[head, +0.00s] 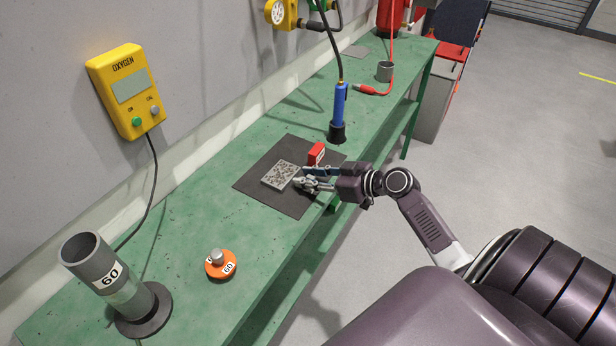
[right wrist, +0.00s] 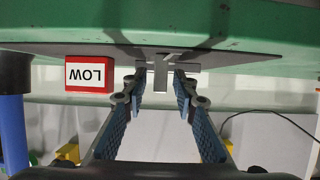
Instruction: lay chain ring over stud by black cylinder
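My right gripper (head: 303,178) reaches in from the right, low over the dark mat (head: 273,200), at the right side of a speckled grey plate (head: 281,174). In the right wrist view its two fingers (right wrist: 160,85) are apart. A small grey upright post (right wrist: 160,74) with a flat grey bar across it shows between the tips; I cannot tell whether they touch it. A black cylindrical foot (head: 337,134) sits under a blue handle (head: 340,104) beyond the mat. I cannot make out a chain ring or a clear stud. My left gripper is out of view.
A red block marked LOW (head: 317,153) stands close by the gripper; it also shows in the right wrist view (right wrist: 89,74). On the green bench (head: 175,235) are an orange disc with a knob (head: 221,266) and a tall grey tube (head: 104,268).

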